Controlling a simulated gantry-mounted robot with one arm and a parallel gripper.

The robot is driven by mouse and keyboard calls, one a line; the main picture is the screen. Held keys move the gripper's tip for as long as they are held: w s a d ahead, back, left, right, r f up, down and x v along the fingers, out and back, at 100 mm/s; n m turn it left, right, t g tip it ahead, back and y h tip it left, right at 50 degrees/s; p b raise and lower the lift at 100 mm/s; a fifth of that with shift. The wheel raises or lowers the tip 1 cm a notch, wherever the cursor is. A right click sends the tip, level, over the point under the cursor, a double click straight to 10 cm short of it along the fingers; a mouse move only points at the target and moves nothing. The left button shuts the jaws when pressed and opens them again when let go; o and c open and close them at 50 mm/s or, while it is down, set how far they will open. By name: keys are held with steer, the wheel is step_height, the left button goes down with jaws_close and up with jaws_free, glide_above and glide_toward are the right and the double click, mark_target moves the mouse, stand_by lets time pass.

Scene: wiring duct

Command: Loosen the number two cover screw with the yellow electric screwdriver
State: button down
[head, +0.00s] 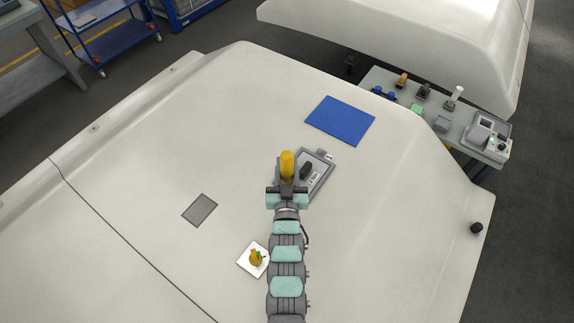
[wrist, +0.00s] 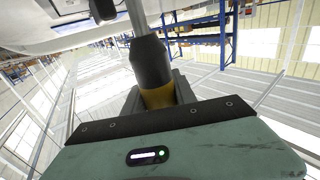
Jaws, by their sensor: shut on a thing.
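The yellow electric screwdriver (head: 287,162) is in my gripper (head: 287,188), over the white surface in the head view. In the wrist view the screwdriver (wrist: 153,65) shows its yellow body low between the jaws, a black collar above it and a thin grey shaft running up to the top edge. My gripper (wrist: 159,96) is shut on the yellow body. A grey framed plate (head: 322,187) with a dark object on it lies just right of the gripper, partly hidden by it. I cannot make out any cover screw or its number, nor where the screwdriver's tip is.
A blue mat (head: 340,120) lies farther back to the right. A grey square panel (head: 200,210) lies to the left. A white card (head: 246,262) with a yellow-green item sits beside my arm. A side table (head: 462,135) holds several small objects. The surface between is mostly clear.

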steer(key=shift+r, duration=0.1)
steer(key=shift+r+p, duration=0.7)
steer(key=shift+r, duration=2.2)
steer(key=shift+s, duration=0.1)
